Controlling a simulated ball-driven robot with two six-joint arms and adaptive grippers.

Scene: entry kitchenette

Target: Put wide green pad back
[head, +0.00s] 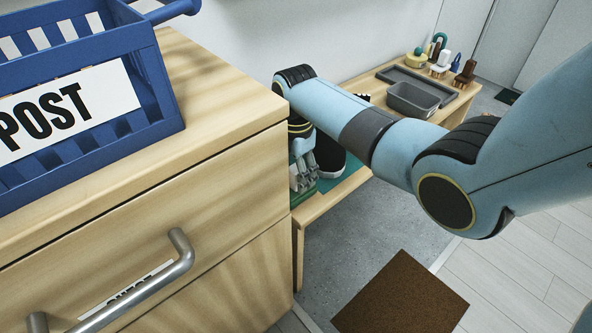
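My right gripper (303,178) points down over the near left end of a low wooden bench, close beside the drawer cabinet's right edge. Its grey fingers are partly cut off by the cabinet. A green thing (306,188) shows just at and below the fingertips; it may be the wide green pad, but its full shape is hidden. I cannot tell whether the fingers are shut on it. A teal mat (345,181) lies on the bench beside it, with a dark shoe (328,155) with a white sole on it. My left gripper is not in view.
The wooden cabinet (225,175) fills the left, with a blue POST basket (160,90) on top. On the bench (318,207) stand a grey bin (413,99), a dark tray (440,90) and several brushes (464,75). A brown mat (400,298) lies on open floor.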

